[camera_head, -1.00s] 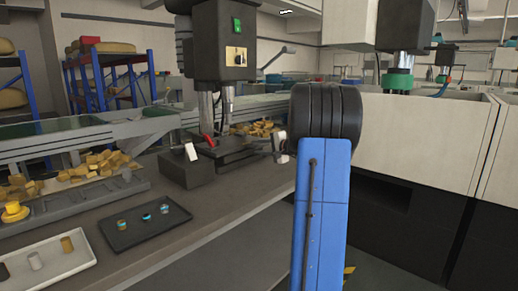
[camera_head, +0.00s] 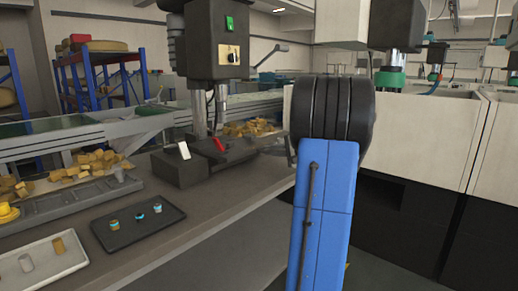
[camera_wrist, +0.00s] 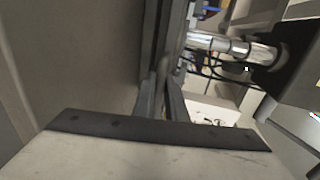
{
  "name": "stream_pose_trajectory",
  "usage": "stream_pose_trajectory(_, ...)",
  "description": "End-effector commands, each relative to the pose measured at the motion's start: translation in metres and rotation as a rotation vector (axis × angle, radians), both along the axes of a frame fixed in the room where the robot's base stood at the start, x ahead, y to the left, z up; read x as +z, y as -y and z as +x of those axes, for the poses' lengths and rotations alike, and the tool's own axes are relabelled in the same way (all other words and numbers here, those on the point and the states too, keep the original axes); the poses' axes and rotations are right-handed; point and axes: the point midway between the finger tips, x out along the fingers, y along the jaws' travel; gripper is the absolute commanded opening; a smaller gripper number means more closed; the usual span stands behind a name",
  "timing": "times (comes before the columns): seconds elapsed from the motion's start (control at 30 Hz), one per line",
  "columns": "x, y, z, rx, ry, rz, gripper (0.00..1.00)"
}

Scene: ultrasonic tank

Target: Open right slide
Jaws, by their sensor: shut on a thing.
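The right slide (camera_head: 262,144) is a dark flat bar sticking out to the right from the base of the press machine (camera_head: 214,45). Its right end goes out of sight behind my blue and black arm in the head view. In the wrist view, my gripper (camera_wrist: 160,90) has its dark fingers closed on the end of a dark bar, the slide, which runs away toward the top. The head view hides the fingers behind my arm. A red-handled part (camera_head: 219,145) sits on the press base beside the slide.
A black tray (camera_head: 160,234) with several small cups and a pale tray (camera_head: 40,277) lie on the grey bench at left. Yellow blocks (camera_head: 100,160) lie behind. Large white-and-black cabinets (camera_head: 430,130) stand to the right. Open floor shows past the bench's front edge.

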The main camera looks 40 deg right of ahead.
Motion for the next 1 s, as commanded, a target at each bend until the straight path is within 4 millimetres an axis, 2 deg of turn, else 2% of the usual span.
stream_pose_trajectory(0.03, -0.001, 0.002, -0.014, -0.004, -0.002, 0.001, 0.00)
stream_pose_trajectory(0.2, -0.001, 0.004, -0.051, -0.002, -0.001, 0.000, 0.00)
stream_pose_trajectory(0.4, -0.001, 0.007, -0.078, -0.002, -0.001, 0.000, 0.00)
stream_pose_trajectory(0.6, -0.001, 0.007, -0.088, 0.001, -0.001, 0.001, 0.00)
stream_pose_trajectory(0.93, -0.001, 0.007, -0.089, 0.001, -0.001, 0.001, 0.00)
stream_pose_trajectory(0.97, -0.001, 0.007, -0.089, 0.001, -0.001, 0.001, 0.16)
stream_pose_trajectory(1.0, -0.001, 0.007, -0.089, 0.001, -0.001, 0.001, 0.26)
